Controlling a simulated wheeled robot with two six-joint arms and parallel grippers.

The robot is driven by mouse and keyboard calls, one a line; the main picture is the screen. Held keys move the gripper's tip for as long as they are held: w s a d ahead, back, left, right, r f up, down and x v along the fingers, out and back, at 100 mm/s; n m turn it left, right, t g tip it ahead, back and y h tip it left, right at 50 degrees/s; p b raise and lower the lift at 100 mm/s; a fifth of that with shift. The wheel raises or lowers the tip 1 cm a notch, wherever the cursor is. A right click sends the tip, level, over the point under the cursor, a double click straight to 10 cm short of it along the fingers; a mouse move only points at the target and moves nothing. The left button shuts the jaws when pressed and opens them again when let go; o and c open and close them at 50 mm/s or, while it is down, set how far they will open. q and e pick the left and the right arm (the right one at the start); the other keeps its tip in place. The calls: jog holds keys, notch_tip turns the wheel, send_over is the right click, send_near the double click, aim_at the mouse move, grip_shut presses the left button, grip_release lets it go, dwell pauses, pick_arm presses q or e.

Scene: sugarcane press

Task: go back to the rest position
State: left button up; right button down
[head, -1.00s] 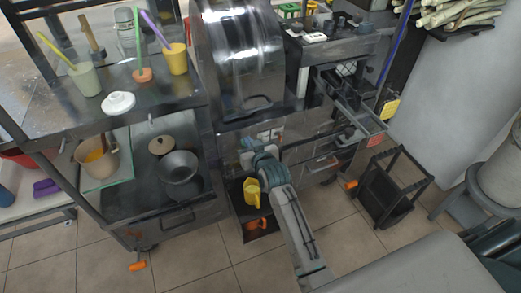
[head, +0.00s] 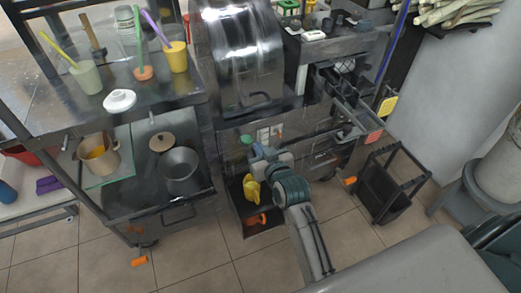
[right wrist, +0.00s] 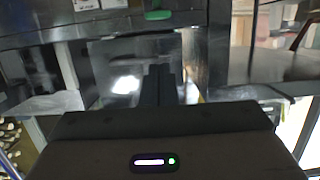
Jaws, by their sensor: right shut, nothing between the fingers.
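My right arm reaches up from the bottom of the head view, with its right gripper (head: 257,151) in front of the steel sugarcane press (head: 240,60). The right wrist view shows the dark fingers (right wrist: 160,85) together and empty, pointing at the press's metal front. A green button (head: 247,140) is on that front, just above the gripper; a green part also shows at the top of the right wrist view (right wrist: 158,15). The fingertips look small and partly unclear in the head view. My left gripper is out of view.
A yellow jug (head: 251,188) stands in the low compartment below the gripper. A steel cart (head: 150,200) with pots and cups is at the left. A black stand (head: 384,185) is on the floor at the right. Tiled floor (head: 200,250) is open in front.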

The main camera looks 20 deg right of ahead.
dwell(0.5)
jog(key=s+d+f+g, duration=0.15)
jog(key=s+f, duration=0.25)
jog(key=f, duration=0.7)
jog(key=s+f+g, duration=0.3)
jog(key=s+f, duration=0.1)
jog(key=f, duration=0.7)
jog(key=s+d+f+g, duration=0.1)
jog(key=s+f+g, duration=0.3)
jog(key=f, duration=0.8)
jog(key=s+d+f+g, duration=0.1)
jog(key=s+d+f, duration=0.1)
jog(key=s+f, duration=0.4)
jog(key=s+d+f+g+h, duration=0.1)
jog(key=s+d+f+g, duration=0.1)
jog(key=s+f, duration=0.5)
jog(key=s+d+f+g, duration=0.2)
jog(key=s+d+f, duration=0.2)
jog(key=s, duration=1.2)
notch_tip(320, 180, down, 2)
jog(key=shift+s+f, duration=0.25)
jog(key=shift+s, duration=0.1)
jog(key=shift+d, duration=0.1)
